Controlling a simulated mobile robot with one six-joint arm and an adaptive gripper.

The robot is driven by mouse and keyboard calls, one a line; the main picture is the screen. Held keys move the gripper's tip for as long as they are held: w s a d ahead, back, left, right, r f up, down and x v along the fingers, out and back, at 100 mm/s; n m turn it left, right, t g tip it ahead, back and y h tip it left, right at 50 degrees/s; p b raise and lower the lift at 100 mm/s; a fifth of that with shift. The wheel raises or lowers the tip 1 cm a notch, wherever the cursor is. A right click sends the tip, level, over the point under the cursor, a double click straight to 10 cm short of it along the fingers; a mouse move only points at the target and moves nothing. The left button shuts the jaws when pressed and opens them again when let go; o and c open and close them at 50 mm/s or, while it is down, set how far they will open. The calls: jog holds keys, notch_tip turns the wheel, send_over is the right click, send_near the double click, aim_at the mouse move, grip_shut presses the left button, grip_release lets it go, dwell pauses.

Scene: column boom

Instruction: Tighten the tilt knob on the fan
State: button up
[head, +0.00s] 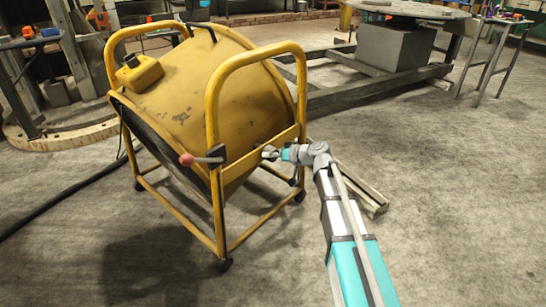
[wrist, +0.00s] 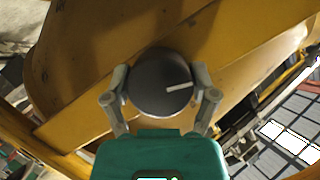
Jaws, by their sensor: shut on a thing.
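The fan (head: 215,95) is a large worn yellow drum in a yellow tubular frame at the centre left of the head view. Its tilt knob (wrist: 158,75) is a round dark disc with a white line pointing right and slightly up in the wrist view. My gripper (wrist: 162,96) is shut on the knob, with one grey finger against each side. In the head view my gripper (head: 272,153) reaches the frame's right side, where the knob is too small and covered to make out clearly.
A lever with a red ball end (head: 187,160) sticks out from the frame left of my gripper. A yellow box (head: 139,73) sits on the drum. A black hose (head: 65,198) lies on the floor at left. The floor in front is clear.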

jog(key=shift+w+m, duration=0.3)
jog(key=shift+m, duration=0.1)
jog(key=o, duration=1)
jog(key=shift+s, duration=0.15)
